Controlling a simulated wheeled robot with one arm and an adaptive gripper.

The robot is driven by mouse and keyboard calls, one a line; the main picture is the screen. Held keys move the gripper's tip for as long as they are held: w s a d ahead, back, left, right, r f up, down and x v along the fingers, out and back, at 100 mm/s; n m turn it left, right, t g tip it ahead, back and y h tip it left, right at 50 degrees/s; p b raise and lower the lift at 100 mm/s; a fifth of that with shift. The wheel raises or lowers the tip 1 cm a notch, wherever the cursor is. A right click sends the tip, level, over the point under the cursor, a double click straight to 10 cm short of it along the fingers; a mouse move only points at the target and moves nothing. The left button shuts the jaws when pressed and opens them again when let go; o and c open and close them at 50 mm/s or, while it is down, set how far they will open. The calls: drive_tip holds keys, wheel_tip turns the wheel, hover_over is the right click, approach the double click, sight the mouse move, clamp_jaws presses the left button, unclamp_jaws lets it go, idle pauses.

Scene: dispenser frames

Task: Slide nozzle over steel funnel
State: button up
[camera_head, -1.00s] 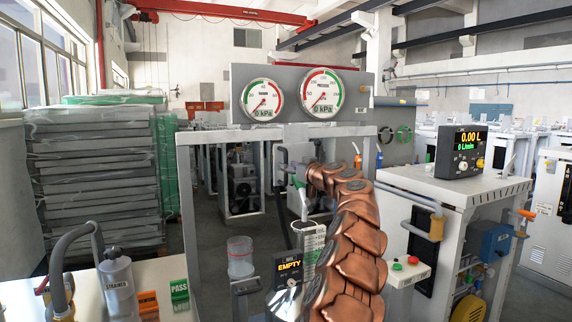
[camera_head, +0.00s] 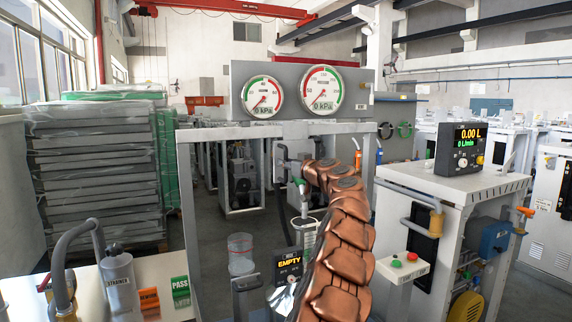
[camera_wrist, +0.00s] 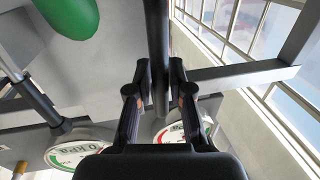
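The nozzle has a green part (camera_head: 300,184) and a pale spout pointing down, at the far end of my copper arm in the head view. The green part also fills the upper left of the wrist view (camera_wrist: 68,14). My gripper (camera_wrist: 159,68) has its fingers close on both sides of a dark bar of the nozzle (camera_wrist: 157,30) in the wrist view. In the head view the gripper is mostly hidden by my arm. A shiny metal piece, likely the steel funnel (camera_head: 282,298), shows low beside my arm, partly hidden. The spout is above and apart from it.
A graduated cylinder (camera_head: 304,232) stands below the spout, partly hidden. The grey frame (camera_head: 186,220) and a white cabinet (camera_head: 400,205) flank the area.

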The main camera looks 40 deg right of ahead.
clamp_jaws()
idle(0.4)
